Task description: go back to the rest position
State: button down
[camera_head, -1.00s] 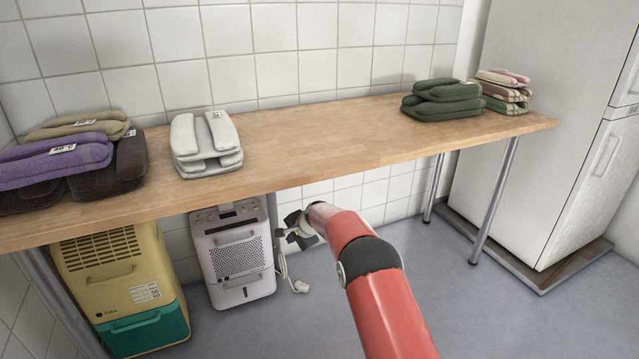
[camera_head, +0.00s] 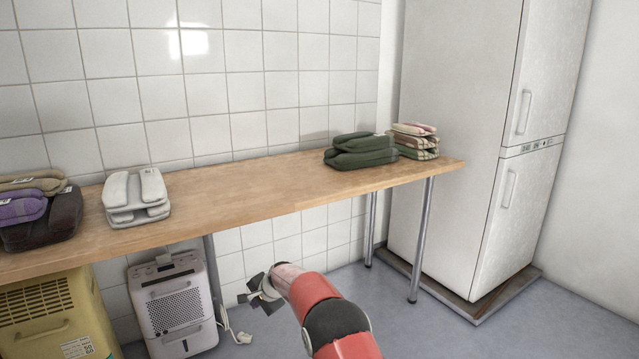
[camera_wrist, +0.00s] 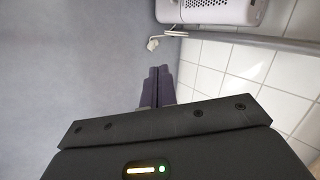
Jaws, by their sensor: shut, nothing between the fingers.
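My gripper (camera_head: 262,290) is in front of the table, below the level of its top, at the lower middle of the head view. In the wrist view my gripper (camera_wrist: 158,76) shows its two dark fingers close together with nothing between them. Below and ahead of the fingers are the grey floor (camera_wrist: 75,60) and the white wall tiles (camera_wrist: 235,62). My gripper touches nothing that I can see.
The wooden table (camera_head: 245,192) carries grey folded towels (camera_head: 135,197), green ones (camera_head: 360,152), a striped stack (camera_head: 415,141) and a purple, brown and beige pile at left. Beneath stand a white dehumidifier (camera_head: 172,305) and a yellow unit (camera_head: 45,315). A fridge (camera_head: 450,125) stands right.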

jog(key=s+d+r+n+h, duration=0.1)
jog(key=s+d+r+n, duration=0.1)
jog(key=s+d+r, duration=0.7)
jog(key=s+d+r+n+h, duration=0.15)
jog(key=d+r, duration=0.45)
jog(key=r, duration=0.7)
jog(key=s+d+r+n, duration=0.1)
jog(key=s+d+r, duration=0.2)
jog(key=s+d, duration=0.35)
jog(key=s+d+r+n, duration=0.1)
jog(key=s+d+r, duration=0.2)
jog(key=s, duration=0.6)
jog(key=s+d+f+n+h, duration=0.1)
jog(key=s+d, duration=0.3)
jog(key=s, duration=0.7)
jog(key=s+d+f+n+h, duration=0.1)
jog(key=s+d, duration=0.4)
jog(key=s, duration=0.7)
notch_tip(320, 180, down, 2)
jog(key=shift+d+t+h, duration=0.25)
jog(key=shift+t+h, duration=0.05)
jog(key=shift+h, duration=0.45)
jog(key=shift+d, duration=0.1)
